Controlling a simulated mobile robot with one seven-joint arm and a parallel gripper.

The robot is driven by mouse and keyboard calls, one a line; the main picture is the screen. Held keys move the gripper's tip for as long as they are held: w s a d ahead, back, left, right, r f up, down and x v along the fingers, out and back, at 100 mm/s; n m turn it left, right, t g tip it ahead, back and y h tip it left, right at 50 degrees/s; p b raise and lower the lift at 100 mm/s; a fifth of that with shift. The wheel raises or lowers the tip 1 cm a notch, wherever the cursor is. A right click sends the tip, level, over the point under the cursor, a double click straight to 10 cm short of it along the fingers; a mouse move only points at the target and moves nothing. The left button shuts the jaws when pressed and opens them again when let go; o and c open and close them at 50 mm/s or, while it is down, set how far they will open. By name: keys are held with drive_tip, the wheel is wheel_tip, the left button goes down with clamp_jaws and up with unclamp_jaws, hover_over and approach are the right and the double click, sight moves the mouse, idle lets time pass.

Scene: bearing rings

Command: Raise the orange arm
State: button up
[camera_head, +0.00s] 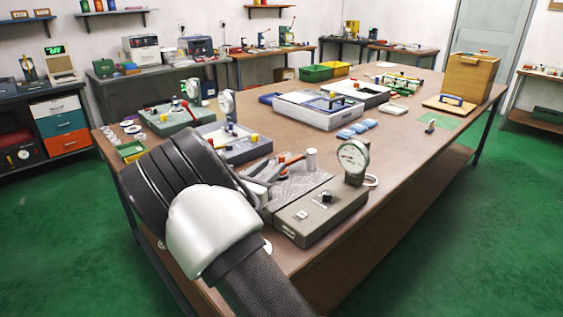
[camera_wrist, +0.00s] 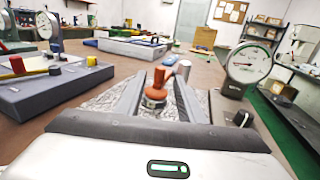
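The orange arm (camera_wrist: 157,84) is a short orange-red lever with a rounded end on the grey gauge unit. In the wrist view it shows between the two grey fingers of my gripper (camera_wrist: 158,86), which are apart, with a gap on each side of it. In the head view the orange arm (camera_head: 286,163) lies low over the unit's textured plate, beside my gripper (camera_head: 272,172), which my forearm and wrist partly hide. I cannot tell how far below or beyond the fingertips the arm lies. The unit (camera_head: 312,213) carries a round dial gauge (camera_head: 353,157) and a black knob.
A pale metal cylinder (camera_head: 311,160) stands just behind the orange arm. Another gauge unit with yellow and red knobs (camera_head: 240,143) is to the left. Blue blocks (camera_head: 357,129) and a large grey-white case (camera_head: 318,109) lie farther back on the brown table (camera_head: 415,143).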

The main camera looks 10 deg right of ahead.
sight(280, 159)
drive_tip(key=b+x, duration=0.1)
drive_tip(key=x, duration=0.6)
clamp_jaws()
